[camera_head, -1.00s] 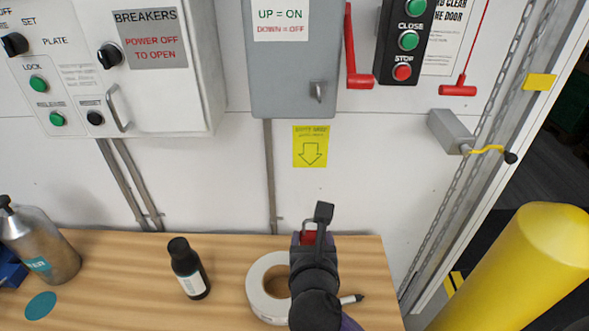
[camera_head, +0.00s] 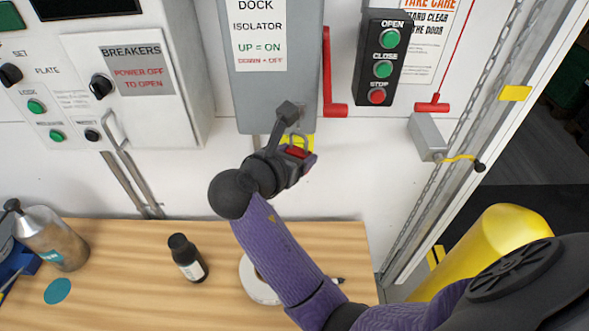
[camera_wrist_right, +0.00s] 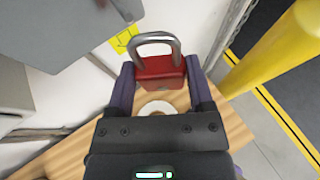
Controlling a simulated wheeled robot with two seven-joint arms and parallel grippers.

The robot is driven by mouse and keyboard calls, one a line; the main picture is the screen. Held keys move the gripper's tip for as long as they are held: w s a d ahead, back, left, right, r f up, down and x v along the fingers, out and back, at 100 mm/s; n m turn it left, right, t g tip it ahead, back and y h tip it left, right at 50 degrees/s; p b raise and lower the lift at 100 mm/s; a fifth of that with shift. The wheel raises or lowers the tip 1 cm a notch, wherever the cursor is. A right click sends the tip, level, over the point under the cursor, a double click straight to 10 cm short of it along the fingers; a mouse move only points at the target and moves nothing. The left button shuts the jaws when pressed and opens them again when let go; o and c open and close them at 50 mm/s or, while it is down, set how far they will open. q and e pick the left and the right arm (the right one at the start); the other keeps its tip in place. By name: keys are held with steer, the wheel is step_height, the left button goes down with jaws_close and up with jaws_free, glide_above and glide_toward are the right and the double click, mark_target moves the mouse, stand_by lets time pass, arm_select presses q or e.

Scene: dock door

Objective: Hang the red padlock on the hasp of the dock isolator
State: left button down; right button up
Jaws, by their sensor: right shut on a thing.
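The red padlock (camera_head: 297,152) is held in my right gripper (camera_head: 300,160), just below the dock isolator in the head view. In the right wrist view the padlock (camera_wrist_right: 160,70) sits between the two fingers of the right gripper (camera_wrist_right: 160,84), its steel shackle pointing up and away from the gripper. The dock isolator (camera_head: 245,95) is a grey box on the wall, lettered "UP = ON, DOWN = OFF". Its hasp, low on the front, is hidden behind my gripper and wrist in the head view. The red isolator lever (camera_head: 333,108) is down at its right side. My left gripper is not in view.
The wooden bench (camera_head: 130,280) holds a dark bottle (camera_head: 187,258), a white tape roll (camera_head: 258,285) and a metal flask (camera_head: 55,240). Right of the isolator are the door button box (camera_head: 383,65) and a grey crank box (camera_head: 428,137). A yellow bollard (camera_head: 490,250) stands right.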

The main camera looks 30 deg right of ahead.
steer(key=shift+w+d+f+b, duration=0.3)
steer(key=shift+w+d+b, duration=0.3)
steer(key=shift+w+b, duration=0.35)
steer(key=w+d+b, duration=0.1)
steer(key=b, duration=0.2)
steer(key=shift+w, duration=0.2)
steer(key=p, duration=0.1)
steer(key=w+p, duration=0.1)
steer(key=shift+d+f+p, duration=0.25)
steer(key=shift+d+p, duration=0.05)
steer(key=shift+p, duration=0.05)
